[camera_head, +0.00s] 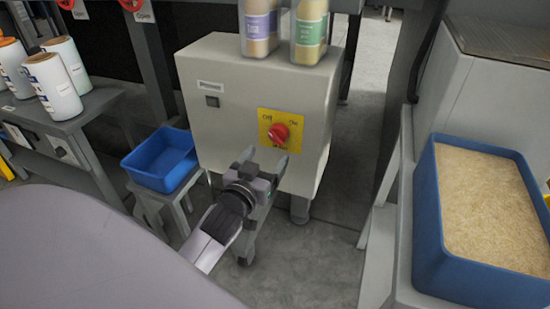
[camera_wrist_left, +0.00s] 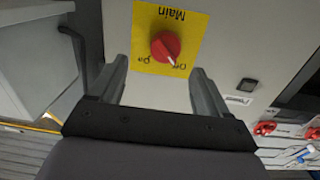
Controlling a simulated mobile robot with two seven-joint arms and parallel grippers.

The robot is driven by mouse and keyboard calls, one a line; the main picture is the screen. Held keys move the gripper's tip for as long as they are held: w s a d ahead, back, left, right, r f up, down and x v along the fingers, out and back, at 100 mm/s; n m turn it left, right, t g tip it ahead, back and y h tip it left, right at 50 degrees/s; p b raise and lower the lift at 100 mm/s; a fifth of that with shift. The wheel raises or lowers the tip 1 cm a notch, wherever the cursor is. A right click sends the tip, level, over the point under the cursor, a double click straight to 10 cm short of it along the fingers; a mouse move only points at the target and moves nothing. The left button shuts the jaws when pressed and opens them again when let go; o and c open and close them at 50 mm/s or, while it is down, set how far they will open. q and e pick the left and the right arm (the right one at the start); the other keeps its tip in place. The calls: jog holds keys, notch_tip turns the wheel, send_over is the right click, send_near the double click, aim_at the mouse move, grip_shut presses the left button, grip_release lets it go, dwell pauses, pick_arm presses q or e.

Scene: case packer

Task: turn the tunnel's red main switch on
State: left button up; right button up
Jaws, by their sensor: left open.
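The red main switch (camera_head: 279,133) is a round knob on a yellow plate (camera_head: 265,119), on the front of a beige cabinet (camera_head: 225,120). In the left wrist view the knob (camera_wrist_left: 165,47) shows upside down, with its white mark pointing to the "Off" label. My left gripper (camera_head: 264,160) is open and empty, just in front of and below the knob. In the left wrist view its fingers (camera_wrist_left: 160,68) stand apart, one on either side of the plate's lower part. It does not appear to touch the knob. My right gripper is not in view.
Two bottles (camera_head: 259,27) stand on top of the cabinet. A blue bin (camera_head: 160,160) sits on a small stand to the left. A table with white rolls (camera_head: 52,85) is further left. A blue crate of grain-like material (camera_head: 425,225) stands at right. Floor shows between.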

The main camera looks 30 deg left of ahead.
aim_at(275, 138)
pick_arm(q)
jog(key=shift+t, duration=0.3)
jog(key=shift+a+r+b+x, duration=0.15)
jog(key=shift+b+x, duration=0.15)
jog(key=shift+x, duration=1.05)
jog(key=shift+a+b+x, duration=0.15)
jog(key=shift+b+x, duration=0.1)
jog(key=shift+x, duration=1.1)
jog(key=shift+a+r+b+x, duration=0.15)
jog(key=shift+b+x, duration=0.15)
jog(key=shift+x, duration=1)
jog(key=shift+f, duration=0.1)
jog(key=c, duration=1)
